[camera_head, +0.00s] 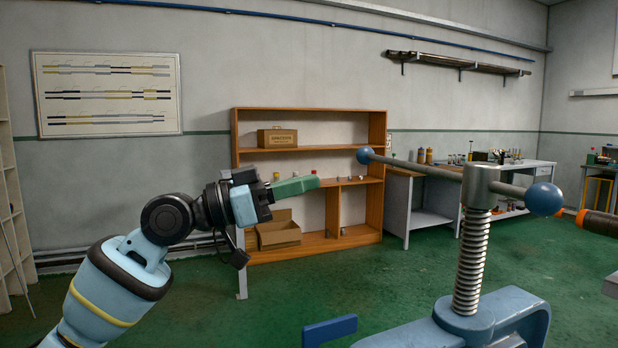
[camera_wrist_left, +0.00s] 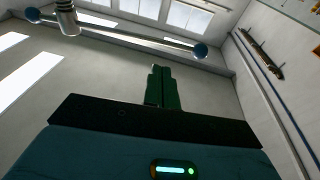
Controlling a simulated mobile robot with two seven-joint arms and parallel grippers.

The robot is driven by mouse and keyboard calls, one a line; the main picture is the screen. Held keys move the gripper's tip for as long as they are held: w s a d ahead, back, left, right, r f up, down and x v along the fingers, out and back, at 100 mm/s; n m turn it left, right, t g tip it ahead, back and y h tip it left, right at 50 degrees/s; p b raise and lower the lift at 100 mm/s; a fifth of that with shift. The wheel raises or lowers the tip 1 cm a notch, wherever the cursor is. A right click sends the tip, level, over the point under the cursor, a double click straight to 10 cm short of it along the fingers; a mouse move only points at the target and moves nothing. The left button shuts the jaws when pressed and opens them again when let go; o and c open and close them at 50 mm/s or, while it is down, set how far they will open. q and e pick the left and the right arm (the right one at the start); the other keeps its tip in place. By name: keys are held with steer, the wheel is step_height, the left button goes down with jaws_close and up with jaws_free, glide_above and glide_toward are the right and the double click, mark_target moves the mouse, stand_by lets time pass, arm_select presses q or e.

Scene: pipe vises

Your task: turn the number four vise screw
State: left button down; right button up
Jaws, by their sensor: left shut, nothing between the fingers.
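A blue vise with an upright threaded screw (camera_head: 470,262) stands at the right front in the head view. A grey crossbar handle (camera_head: 420,168) with blue ball ends (camera_head: 544,199) runs through the screw's head. No number shows on it. My left gripper (camera_head: 316,182) has green fingers, shut and empty, to the left of the handle's left ball and apart from it. In the left wrist view the shut fingers (camera_wrist_left: 161,70) point up toward the crossbar (camera_wrist_left: 130,33), with its balls at both sides. My right gripper is not in view.
A wooden shelf (camera_head: 380,128) with boxes stands against the back wall. A workbench (camera_head: 410,200) with bottles and tools is to its right. A dark cylindrical part with an orange end (camera_head: 602,222) shows at the right edge. Green floor is open around the middle.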

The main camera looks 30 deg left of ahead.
mark_target(387, 163)
arm_select(q)
steer(key=p+x, duration=0.1)
steer(key=x, duration=0.4)
steer(key=p+x, duration=0.1)
steer(key=x, duration=0.5)
steer(key=shift+r+p, duration=0.25)
steer(key=shift+p, duration=0.1)
steer(key=shift+w+d, duration=0.2)
steer(key=shift+w, duration=0.05)
steer(key=shift+w+d+f, duration=0.1)
